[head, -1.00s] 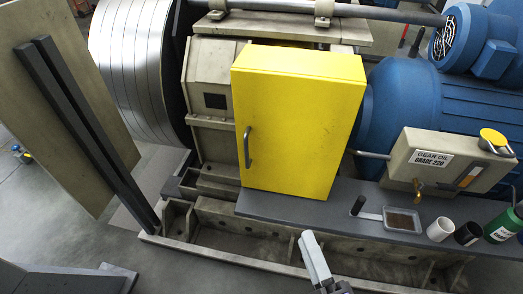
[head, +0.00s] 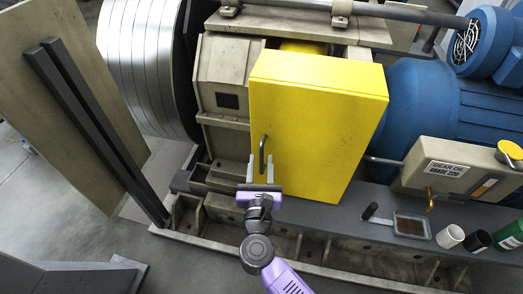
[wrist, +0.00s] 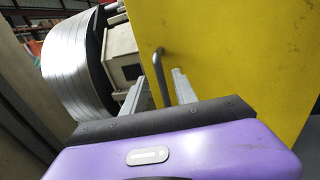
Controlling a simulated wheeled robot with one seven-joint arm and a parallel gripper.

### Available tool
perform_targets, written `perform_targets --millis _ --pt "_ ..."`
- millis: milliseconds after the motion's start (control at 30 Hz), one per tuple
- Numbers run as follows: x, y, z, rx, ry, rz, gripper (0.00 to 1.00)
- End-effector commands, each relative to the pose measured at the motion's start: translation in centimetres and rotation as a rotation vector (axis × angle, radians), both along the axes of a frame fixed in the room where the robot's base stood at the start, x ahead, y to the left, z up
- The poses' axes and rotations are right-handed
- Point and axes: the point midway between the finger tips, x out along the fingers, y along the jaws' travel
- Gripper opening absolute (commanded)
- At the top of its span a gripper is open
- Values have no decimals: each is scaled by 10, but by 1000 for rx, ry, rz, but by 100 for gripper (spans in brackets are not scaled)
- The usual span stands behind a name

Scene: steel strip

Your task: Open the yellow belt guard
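The yellow belt guard (head: 318,115) is a box-shaped cover that looks shut, with a grey bar handle (head: 264,155) low on the left of its front face. My gripper (head: 260,170) is open, its two fingers pointing up at the handle. In the wrist view the guard (wrist: 235,60) fills the right side, and the handle (wrist: 160,75) shows between the two fingers (wrist: 163,92). The fingers are apart and not closed on the handle. How far the fingertips are from the guard's face is hard to tell.
A steel coil (head: 143,65) stands at the left, behind a tilted panel (head: 75,105). A blue motor (head: 425,110) is at the right. A gear oil tank (head: 450,172), a small tray (head: 411,226) and cups (head: 450,237) sit on the right ledge.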

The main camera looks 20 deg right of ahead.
Motion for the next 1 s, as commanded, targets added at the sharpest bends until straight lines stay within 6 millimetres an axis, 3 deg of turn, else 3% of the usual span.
perform_targets --millis 300,633,800,1000 --pt "34 -17 1 -3 0 -1 34" --pt "38 -18 0 -3 0 0 34" --pt "38 -18 0 -3 0 0 3" --pt "38 -18 0 -3 0 0 0"
